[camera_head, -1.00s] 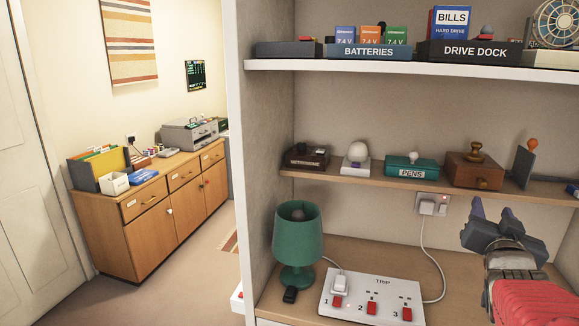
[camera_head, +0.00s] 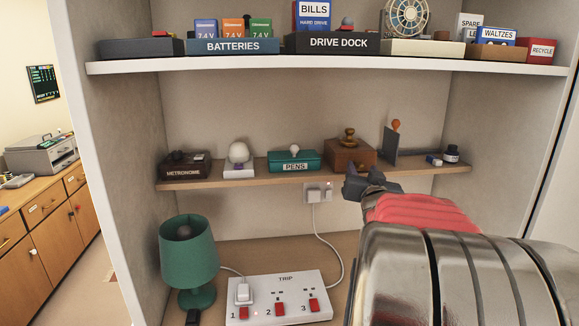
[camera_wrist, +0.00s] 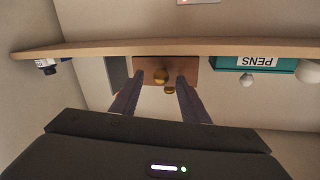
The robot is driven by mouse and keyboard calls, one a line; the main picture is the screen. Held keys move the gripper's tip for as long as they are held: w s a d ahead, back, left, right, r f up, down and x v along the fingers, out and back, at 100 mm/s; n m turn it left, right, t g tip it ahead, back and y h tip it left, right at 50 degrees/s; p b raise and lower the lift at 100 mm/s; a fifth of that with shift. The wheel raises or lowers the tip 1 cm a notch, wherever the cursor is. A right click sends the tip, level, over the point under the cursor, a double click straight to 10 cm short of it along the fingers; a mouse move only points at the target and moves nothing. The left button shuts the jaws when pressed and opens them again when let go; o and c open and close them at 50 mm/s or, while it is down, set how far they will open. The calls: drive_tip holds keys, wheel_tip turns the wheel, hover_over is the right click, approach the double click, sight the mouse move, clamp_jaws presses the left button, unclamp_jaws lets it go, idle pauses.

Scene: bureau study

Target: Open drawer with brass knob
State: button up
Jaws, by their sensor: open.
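A small brown wooden box (camera_head: 340,155) stands on the middle shelf, with a turned brown knob-like piece (camera_head: 349,135) on top. The wrist view is upside down; there the box (camera_wrist: 188,66) shows a round brass knob (camera_wrist: 161,76) on its front face. My gripper (camera_head: 362,172) is in front of the box in the head view and covers part of its front. In the wrist view my gripper (camera_wrist: 160,76) is open, its two fingers pointing at the box, one on each side of the knob. I cannot tell the remaining gap. The drawer looks shut.
The teal PENS box (camera_head: 294,162) is left of the wooden box; a dark upright plate (camera_head: 391,145) is close on its right. The middle shelf (camera_head: 240,182) runs under them. Below are a power strip (camera_head: 285,298) with a cable and a green lamp (camera_head: 189,250).

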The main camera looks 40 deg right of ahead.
drive_tip(key=shift+w+d, duration=0.2)
drive_tip(key=shift+w, duration=0.05)
drive_tip(key=shift+c, duration=0.2)
clamp_jaws()
idle(0.4)
